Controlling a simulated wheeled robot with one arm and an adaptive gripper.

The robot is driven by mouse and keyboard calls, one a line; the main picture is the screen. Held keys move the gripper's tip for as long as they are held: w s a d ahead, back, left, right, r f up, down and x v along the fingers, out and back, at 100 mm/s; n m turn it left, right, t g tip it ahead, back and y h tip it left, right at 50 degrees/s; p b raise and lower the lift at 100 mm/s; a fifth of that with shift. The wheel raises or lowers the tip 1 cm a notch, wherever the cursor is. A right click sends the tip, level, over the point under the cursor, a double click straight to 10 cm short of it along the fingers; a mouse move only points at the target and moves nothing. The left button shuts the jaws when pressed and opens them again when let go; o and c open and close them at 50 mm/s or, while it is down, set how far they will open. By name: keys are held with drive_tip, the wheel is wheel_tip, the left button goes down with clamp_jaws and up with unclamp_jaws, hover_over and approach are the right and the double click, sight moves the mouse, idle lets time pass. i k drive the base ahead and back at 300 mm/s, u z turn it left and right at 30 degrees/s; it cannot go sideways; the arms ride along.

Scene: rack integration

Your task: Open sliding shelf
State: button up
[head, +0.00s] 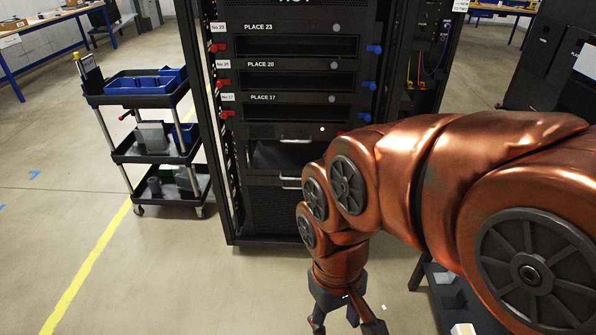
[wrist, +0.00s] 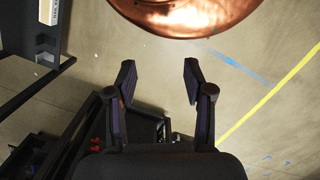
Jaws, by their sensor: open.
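The black server rack (head: 285,210) stands upright in the middle of the head view. Low in it is a dark shelf opening (head: 282,155) with a silver handle (head: 296,140) at its upper edge; a second silver handle (head: 290,183) sits below. My arm hides the right part of this area. My gripper (head: 338,325) hangs low in front of the rack, pointing down, apart from both handles. In the wrist view my gripper (wrist: 158,82) is open and empty, with floor between its fingers.
A black cart (head: 140,90) with blue bins stands left of the rack. A dark low stand (head: 440,290) is at the lower right, partly behind my arm. Slots with red and blue levers (head: 372,86) are above the shelf. Floor left of the rack's front is clear.

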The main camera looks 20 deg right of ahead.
sight(271, 158)
drive_tip(key=k, duration=0.4)
drive_tip(key=u, duration=0.65)
drive_tip(key=i, duration=1.15)
drive_tip(key=u, duration=0.15)
